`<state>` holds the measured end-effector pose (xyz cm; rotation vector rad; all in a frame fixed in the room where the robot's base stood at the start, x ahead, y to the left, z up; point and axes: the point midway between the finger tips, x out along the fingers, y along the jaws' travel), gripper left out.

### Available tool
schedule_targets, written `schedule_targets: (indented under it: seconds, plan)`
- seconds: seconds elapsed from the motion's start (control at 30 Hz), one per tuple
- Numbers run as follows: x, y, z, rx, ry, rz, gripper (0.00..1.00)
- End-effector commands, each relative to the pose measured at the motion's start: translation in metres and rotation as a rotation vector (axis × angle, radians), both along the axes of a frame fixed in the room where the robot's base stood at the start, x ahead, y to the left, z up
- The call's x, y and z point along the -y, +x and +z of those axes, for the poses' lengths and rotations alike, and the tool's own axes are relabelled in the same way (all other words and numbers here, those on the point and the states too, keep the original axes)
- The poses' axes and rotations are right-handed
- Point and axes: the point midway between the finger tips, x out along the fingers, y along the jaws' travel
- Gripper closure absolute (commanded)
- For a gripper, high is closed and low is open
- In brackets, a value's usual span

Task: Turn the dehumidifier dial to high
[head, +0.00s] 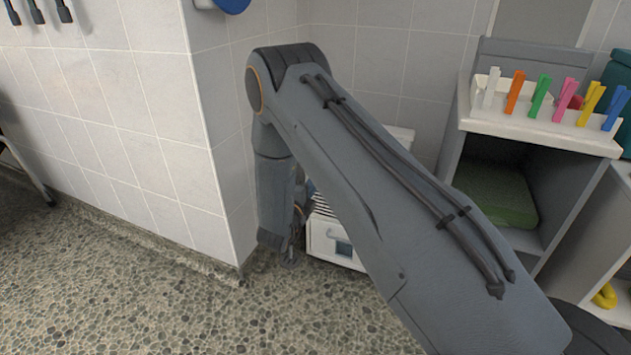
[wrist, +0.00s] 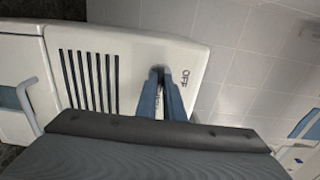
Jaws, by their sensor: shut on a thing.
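The dehumidifier is a white box with dark vent slats, and its top panel (wrist: 135,45) fills the upper middle of the wrist view. In the head view its body (head: 322,245) stands on the floor by the wall, partly hidden behind my arm. The word OFF (wrist: 186,77) is printed on the panel, just right of my fingers. My gripper (wrist: 162,78) has its two blue fingers close together at the panel, beside the slats, shut on the dial. The dial is mostly hidden between and under the fingers, so its pointer and setting cannot be read.
A tiled wall corner (head: 215,150) stands close to the left of my arm. A shelf unit (head: 540,134) on the right carries a tray of coloured clothes pegs (head: 540,97) and holds a folded green towel (head: 497,196). The pebbled floor (head: 150,310) at front left is clear.

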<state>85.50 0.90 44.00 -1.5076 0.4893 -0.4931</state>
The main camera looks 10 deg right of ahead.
Motion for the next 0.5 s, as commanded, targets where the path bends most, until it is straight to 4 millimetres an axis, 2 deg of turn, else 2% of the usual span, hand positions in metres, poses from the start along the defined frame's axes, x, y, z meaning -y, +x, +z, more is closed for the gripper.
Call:
schedule_targets:
  seconds: [0.43, 0.47, 0.5]
  plan:
    - [-0.0003, -0.0021, -0.0025, 0.000, 0.006, 0.000, 1.00]
    - [-0.0003, -0.0021, -0.0025, 0.000, 0.006, 0.000, 0.89]
    - [-0.0003, -0.0020, -0.0024, 0.000, 0.006, 0.000, 0.82]
